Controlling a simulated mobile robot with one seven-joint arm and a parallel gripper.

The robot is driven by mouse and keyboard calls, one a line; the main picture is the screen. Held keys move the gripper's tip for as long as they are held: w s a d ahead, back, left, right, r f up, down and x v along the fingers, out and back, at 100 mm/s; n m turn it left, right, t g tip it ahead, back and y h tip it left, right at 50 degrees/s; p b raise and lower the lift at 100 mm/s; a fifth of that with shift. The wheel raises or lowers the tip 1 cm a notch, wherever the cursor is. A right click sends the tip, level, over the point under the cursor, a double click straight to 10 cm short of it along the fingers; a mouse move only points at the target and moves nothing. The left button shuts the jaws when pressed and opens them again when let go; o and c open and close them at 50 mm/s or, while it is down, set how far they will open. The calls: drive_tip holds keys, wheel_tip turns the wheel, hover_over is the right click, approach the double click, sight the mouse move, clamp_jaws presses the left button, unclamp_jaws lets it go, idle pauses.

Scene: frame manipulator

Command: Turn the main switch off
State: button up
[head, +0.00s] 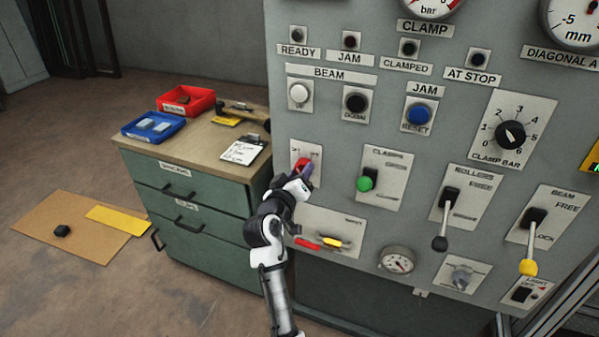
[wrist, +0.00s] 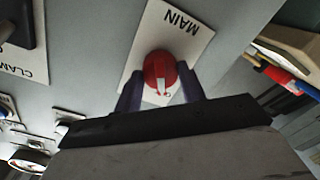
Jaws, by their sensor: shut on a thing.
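The main switch is a red rotary knob on a white plate (wrist: 185,35) marked MAIN. In the wrist view the red knob (wrist: 158,72) sits between the two dark fingers of my gripper (wrist: 160,90), which is shut on it. A white mark shows on the knob's face, but the position it points to is hard to read. In the head view my gripper (head: 304,174) is at the panel's left side, and the red knob (head: 301,164) shows partly behind it. The plate's lower part is hidden by the gripper.
The grey panel (head: 420,130) carries the green clamps knob (head: 365,183) just right of my gripper, and the rollers (head: 440,242) and beam (head: 528,266) levers further right. A green drawer cabinet (head: 190,190) with red (head: 186,101) and blue (head: 153,126) bins stands to the left.

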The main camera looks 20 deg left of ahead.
idle(0.4)
drive_tip(key=o, duration=1)
drive_tip(key=s+b, duration=0.1)
drive_tip(key=s, duration=0.3)
drive_tip(key=s+b, duration=0.1)
drive_tip(key=s, duration=0.4)
drive_tip(key=s+b, duration=0.1)
drive_tip(key=s, duration=0.4)
drive_tip(key=shift+a+r+b, duration=0.1)
drive_tip(key=shift+r+b, duration=0.15)
drive_tip(key=shift+b, duration=0.15)
